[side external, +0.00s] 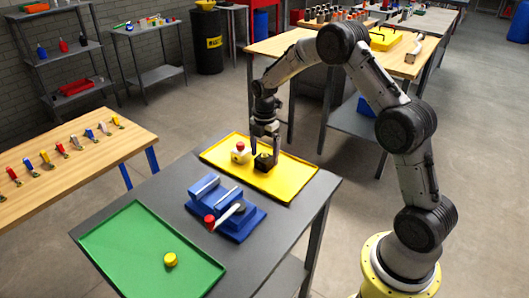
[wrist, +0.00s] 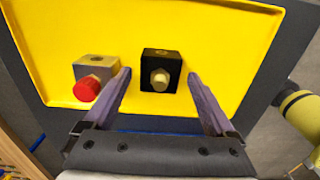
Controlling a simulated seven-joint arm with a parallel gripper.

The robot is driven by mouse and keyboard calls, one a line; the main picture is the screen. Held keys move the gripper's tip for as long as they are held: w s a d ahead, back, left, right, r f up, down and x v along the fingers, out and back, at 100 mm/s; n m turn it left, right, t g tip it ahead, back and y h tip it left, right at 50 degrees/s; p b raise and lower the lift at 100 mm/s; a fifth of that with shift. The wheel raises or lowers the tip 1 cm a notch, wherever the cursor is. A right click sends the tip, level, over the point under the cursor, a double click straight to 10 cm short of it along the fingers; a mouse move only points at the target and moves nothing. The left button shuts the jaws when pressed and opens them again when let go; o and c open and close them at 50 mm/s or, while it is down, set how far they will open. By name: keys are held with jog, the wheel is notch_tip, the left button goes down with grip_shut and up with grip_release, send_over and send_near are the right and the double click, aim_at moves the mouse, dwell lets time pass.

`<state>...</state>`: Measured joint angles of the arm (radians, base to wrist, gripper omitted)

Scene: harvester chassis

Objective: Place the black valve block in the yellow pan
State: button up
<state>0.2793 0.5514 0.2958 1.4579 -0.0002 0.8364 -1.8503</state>
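The black valve block (side external: 263,162) sits upright in the yellow pan (side external: 294,185), right of the pan's middle. In the wrist view the block (wrist: 152,83) shows a round hole in its top and a pale brass fitting on its near face. My gripper (side external: 265,147) points down at the block. In the wrist view its fingers are spread, one on each side of the block, with yellow pan floor (wrist: 215,40) showing between block and fingers. My gripper is open and holds nothing. How far the fingertips are above the pan floor is hard to tell.
A pale block with a red knob (side external: 240,152) stands in the pan, close left of my gripper. A blue vise (side external: 237,222) sits in front of the pan. A green tray (side external: 130,255) with a yellow round part (side external: 171,259) lies at the table's front left.

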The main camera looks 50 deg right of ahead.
aim_at(265, 152)
notch_tip(265, 152, up, 13)
jog(key=s+a+r+m+t, duration=0.2)
jog(key=s+a+r+m, duration=0.25)
jog(key=s+r, duration=0.25)
jog(key=s+a+m+t, duration=0.1)
jog(key=s+a+m, duration=0.2)
jog(key=s, duration=0.5)
jog(key=s+a+m+t, duration=0.1)
jog(key=s+a+m, duration=0.2)
jog(key=s+m, duration=0.3)
jog(key=s+a+m+t, duration=0.1)
jog(key=s+a+m, duration=0.2)
jog(key=s, duration=0.6)
jog(key=shift+s+r+m+t, duration=0.3)
jog(key=shift+r+m, duration=0.05)
jog(key=shift+m, duration=0.4)
